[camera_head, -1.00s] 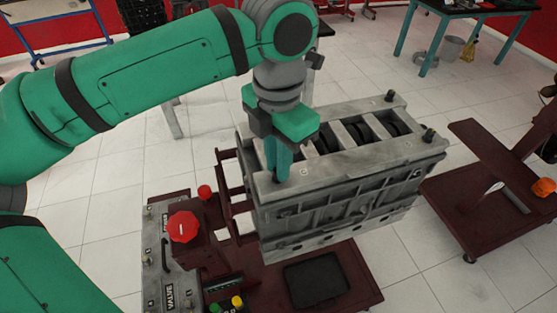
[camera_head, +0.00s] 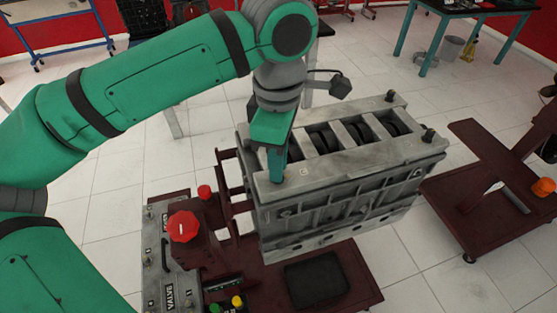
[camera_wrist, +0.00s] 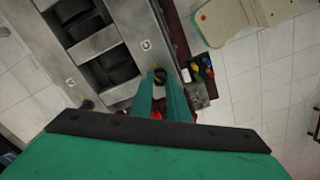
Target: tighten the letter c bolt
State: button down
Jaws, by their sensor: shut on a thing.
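The grey engine block (camera_head: 345,195) stands on a dark red trainer stand, with a small letter C mark (camera_head: 304,172) on its top face. My gripper (camera_head: 277,179) points down at the block's near left corner, just left of that mark. In the wrist view the fingers (camera_wrist: 161,84) are closed around the dark head of the letter C bolt (camera_wrist: 159,73), with the letter mark (camera_wrist: 146,45) beside it. The head view hides this bolt behind the fingers. I cannot tell how far the bolt is seated.
Other dark bolts stand upright at the block's far corner (camera_head: 389,96) and right corner (camera_head: 428,135). A red knob (camera_head: 183,226) and a control panel (camera_head: 165,260) are at the front left. A second dark red stand (camera_head: 480,210) is on the right. White tiled floor lies around.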

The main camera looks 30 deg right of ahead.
jog(key=m, duration=0.5)
jog(key=shift+m, duration=0.3)
dwell(0.4)
jog(key=c, duration=1.7)
grip_release()
notch_tip(320, 180, up, 11)
jog(key=shift+f, duration=0.1)
